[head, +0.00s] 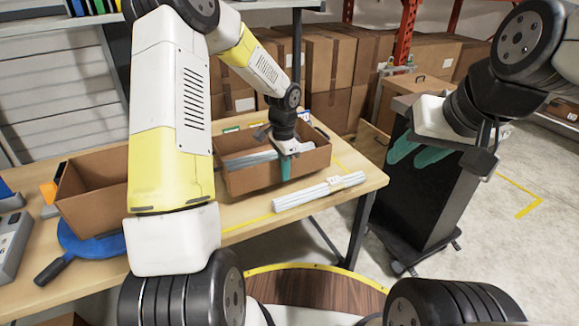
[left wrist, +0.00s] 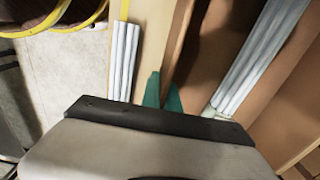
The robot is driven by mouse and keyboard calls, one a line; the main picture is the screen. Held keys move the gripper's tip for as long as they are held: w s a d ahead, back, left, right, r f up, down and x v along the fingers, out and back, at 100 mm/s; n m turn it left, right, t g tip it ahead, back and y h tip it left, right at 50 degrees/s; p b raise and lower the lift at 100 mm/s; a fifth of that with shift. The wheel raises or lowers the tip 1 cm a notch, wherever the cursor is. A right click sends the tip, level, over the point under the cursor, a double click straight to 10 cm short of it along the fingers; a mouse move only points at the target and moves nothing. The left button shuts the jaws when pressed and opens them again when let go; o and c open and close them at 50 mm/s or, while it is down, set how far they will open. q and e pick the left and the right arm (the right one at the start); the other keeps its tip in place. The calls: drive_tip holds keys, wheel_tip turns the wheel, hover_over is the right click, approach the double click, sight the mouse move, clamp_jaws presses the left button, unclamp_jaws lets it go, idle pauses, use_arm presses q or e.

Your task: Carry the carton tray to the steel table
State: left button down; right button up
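The brown carton tray (head: 245,184) stands on the wooden table in the head view, with pale metal rods (head: 250,158) lying inside. My left gripper (head: 285,168) reaches down at its near wall, with one teal finger showing on the outside. In the left wrist view the two teal fingertips (left wrist: 162,92) sit close on either side of the tray's wall (left wrist: 178,45), seemingly clamped on it. My right gripper (head: 420,152) is raised at the right, empty, its teal fingers apart, in front of a dark cabinet. I cannot make out a steel table.
More rods (head: 320,191) lie on the wooden table (head: 255,232) in front of the tray. Another open carton (head: 90,187) and a blue round pan (head: 90,242) are at the left. The dark cabinet (head: 420,205) stands right of the table. Stacked boxes (head: 335,60) are behind.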

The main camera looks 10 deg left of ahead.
use_arm(q)
drive_tip(key=shift+f, duration=1.95)
drive_tip(key=shift+f, duration=0.1)
drive_tip(key=c, duration=1.6)
unclamp_jaws()
